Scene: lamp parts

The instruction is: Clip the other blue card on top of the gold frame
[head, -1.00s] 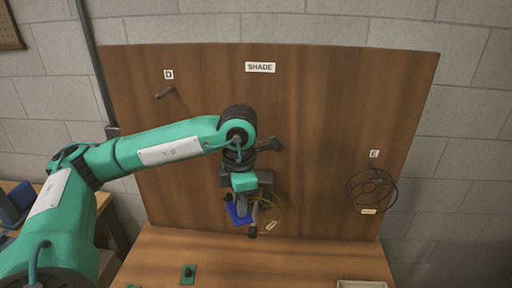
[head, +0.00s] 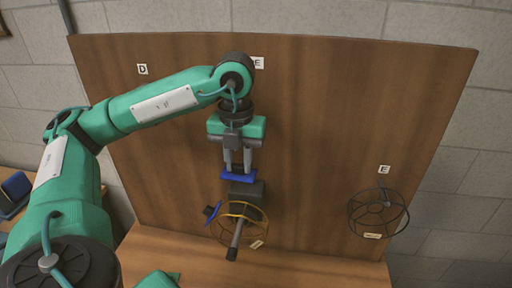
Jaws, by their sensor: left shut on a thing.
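My left gripper (head: 237,170) is shut on a blue card (head: 238,176), which lies crosswise between its fingertips. The gripper points down in front of the board, and the held card is above and apart from the gold frame (head: 265,218). The gold frame is a wire ring shape around a grey rod (head: 236,238) with a black tip, below a dark block (head: 247,190). Another blue card (head: 213,214) is at the frame's left side, tilted; its exact hold is too small to tell. My right gripper is not in view.
A dark wire frame (head: 351,212) with a tag hangs at the right under label E (head: 384,169). The wooden board (head: 320,120) stands upright behind everything. The table (head: 310,270) is clear at the lower right.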

